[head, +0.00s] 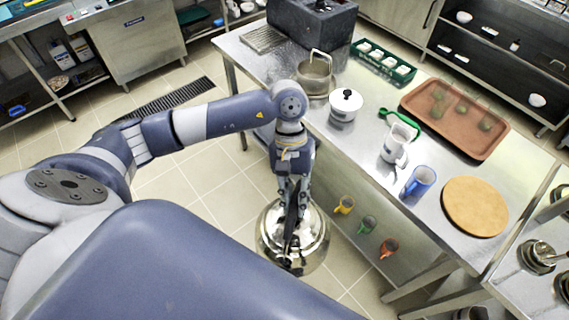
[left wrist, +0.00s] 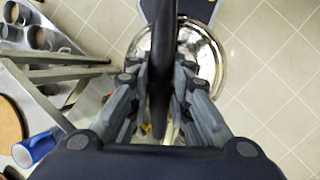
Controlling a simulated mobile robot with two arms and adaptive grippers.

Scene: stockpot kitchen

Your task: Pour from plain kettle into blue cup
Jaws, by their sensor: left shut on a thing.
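My left gripper (head: 291,196) is shut on the black handle of a shiny plain steel kettle (head: 313,243). The kettle hangs below the gripper, off the table's near side, with floor tiles beneath it, and looks roughly upright. In the left wrist view, the handle (left wrist: 160,65) runs between the fingers and the kettle's round body (left wrist: 205,55) shows behind it; I cannot make out the spout. The blue cup (head: 418,183) stands upright on the steel table, to the right of the kettle and apart from it. It also shows in the left wrist view (left wrist: 35,149). My right gripper is not in view.
On the steel table (head: 335,150), a white pitcher (head: 394,146) and a round wooden board (head: 475,206) flank the blue cup. A white lidded pot (head: 346,106), a steel pot (head: 314,76) and a brown tray (head: 420,99) stand farther back. Mugs (head: 368,225) sit on the lower shelf.

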